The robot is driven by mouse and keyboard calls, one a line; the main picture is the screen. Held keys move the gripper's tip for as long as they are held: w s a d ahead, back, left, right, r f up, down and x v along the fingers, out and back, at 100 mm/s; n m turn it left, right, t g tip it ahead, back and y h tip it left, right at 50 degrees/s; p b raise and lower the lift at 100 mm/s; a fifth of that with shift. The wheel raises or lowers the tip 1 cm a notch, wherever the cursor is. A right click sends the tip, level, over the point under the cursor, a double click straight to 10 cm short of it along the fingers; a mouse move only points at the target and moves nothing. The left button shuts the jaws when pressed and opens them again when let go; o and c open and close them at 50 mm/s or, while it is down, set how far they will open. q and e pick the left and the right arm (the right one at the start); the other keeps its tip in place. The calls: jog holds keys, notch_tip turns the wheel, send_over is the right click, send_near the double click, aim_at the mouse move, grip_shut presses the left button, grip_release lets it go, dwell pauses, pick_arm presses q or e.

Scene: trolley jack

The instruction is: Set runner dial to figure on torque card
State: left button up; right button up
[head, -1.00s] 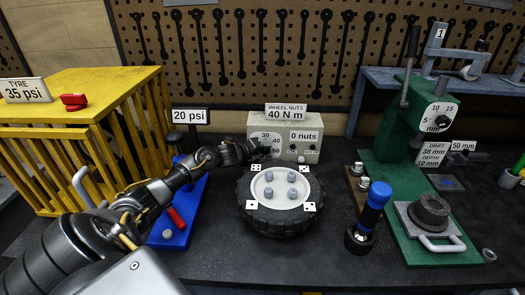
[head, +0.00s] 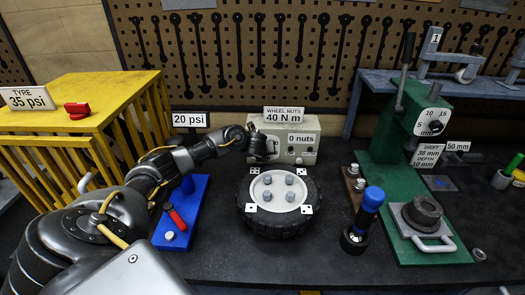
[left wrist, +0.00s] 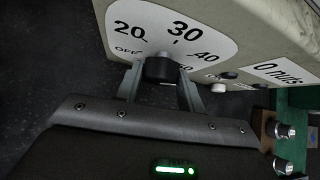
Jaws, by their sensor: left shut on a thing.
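The torque card (head: 284,115) reads "WHEEL NUTS 40 N m" and stands on top of the beige runner box (head: 306,130). In the left wrist view the runner dial (left wrist: 160,68) is a dark knob on a white scale marked OFF, 20, 30, 40 and 50. My left gripper (head: 262,147) is at the box front, and its fingers (left wrist: 160,85) are shut on the knob from both sides. In the head view the gripper hides much of the scale. I cannot clearly read which figure the dial points to. My right gripper is not in view.
A tyre (head: 280,215) with several nuts lies just in front of the box. A "0 nuts" plate (head: 301,140) is beside the dial. A blue stand (head: 185,210) is under my left arm. A green press (head: 420,150) and a blue-topped tool (head: 365,215) stand right.

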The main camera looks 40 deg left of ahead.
pick_arm(q)
jog(key=shift+m+g+y, duration=0.3)
jog(key=shift+g+y, duration=0.2)
jog(key=shift+f, duration=0.1)
dwell(0.3)
jog(key=o, duration=1)
jog(key=shift+c, duration=0.2)
jog(key=shift+d, duration=0.1)
jog(key=p+v, duration=0.4)
jog(key=v, duration=0.6)
jog(key=shift+s+d+r, duration=0.15)
jog(key=shift+d+r, duration=0.05)
jog(key=shift+r, duration=0.1)
